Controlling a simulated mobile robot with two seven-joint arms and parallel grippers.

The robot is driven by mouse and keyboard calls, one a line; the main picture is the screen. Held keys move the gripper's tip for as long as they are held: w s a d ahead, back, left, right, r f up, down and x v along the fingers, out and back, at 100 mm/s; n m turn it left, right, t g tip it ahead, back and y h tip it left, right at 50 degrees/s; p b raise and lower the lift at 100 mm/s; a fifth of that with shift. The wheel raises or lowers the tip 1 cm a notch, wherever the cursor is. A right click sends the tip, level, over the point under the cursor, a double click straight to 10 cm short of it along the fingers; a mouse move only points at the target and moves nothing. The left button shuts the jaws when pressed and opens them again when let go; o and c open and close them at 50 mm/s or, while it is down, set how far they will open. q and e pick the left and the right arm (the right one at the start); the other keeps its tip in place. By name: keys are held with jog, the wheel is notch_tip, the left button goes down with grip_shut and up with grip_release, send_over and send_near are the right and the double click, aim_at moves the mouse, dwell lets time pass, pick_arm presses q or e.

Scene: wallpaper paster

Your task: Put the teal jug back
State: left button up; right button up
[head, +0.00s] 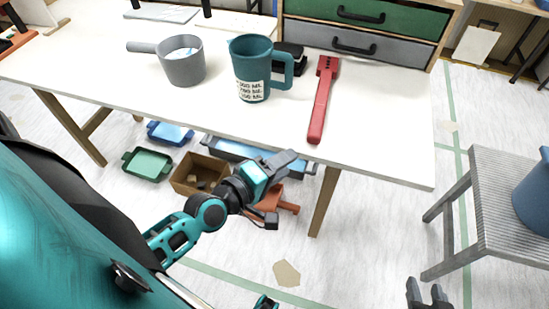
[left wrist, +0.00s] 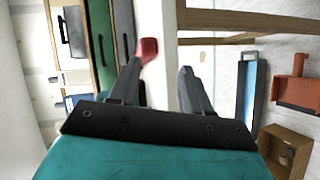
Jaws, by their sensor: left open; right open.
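The teal jug (head: 250,70) stands upright on the white table, its handle to the right and a white label with printed volumes on its front. My left gripper (head: 280,188) is open and empty in front of the table's front edge, apart from the jug. Its spread fingers also show in the left wrist view (left wrist: 160,78), with nothing between them that I can see held. My right gripper (head: 425,290) shows only at the bottom edge of the head view, open and empty.
On the table (head: 395,140), a grey pot (head: 183,68) stands left of the jug, and a red tool (head: 322,100) lies right of it. A black item (head: 290,55) and drawer unit (head: 365,28) stand behind. A stool (head: 490,200) bears a blue vessel (head: 535,195). Trays and boxes lie below.

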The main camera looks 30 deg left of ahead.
pick_arm(q)
jog(key=s+d+f+m+g+y, duration=0.1)
jog(key=s+f+m, duration=0.5)
jog(key=m, duration=1)
jog(key=d+f+g, duration=0.1)
jog(key=g, duration=0.1)
jog(key=shift+s+d+f+g+y, duration=0.25)
jog(key=shift+g+y, duration=0.15)
jog(key=r+p, duration=0.2)
jog(key=p, duration=0.1)
jog(key=shift+s+a+r, duration=0.15)
jog(key=shift+a+r, duration=0.15)
jog(key=shift+f, duration=0.2)
jog(key=shift+c, duration=0.5)
jog(key=shift+a, duration=0.15)
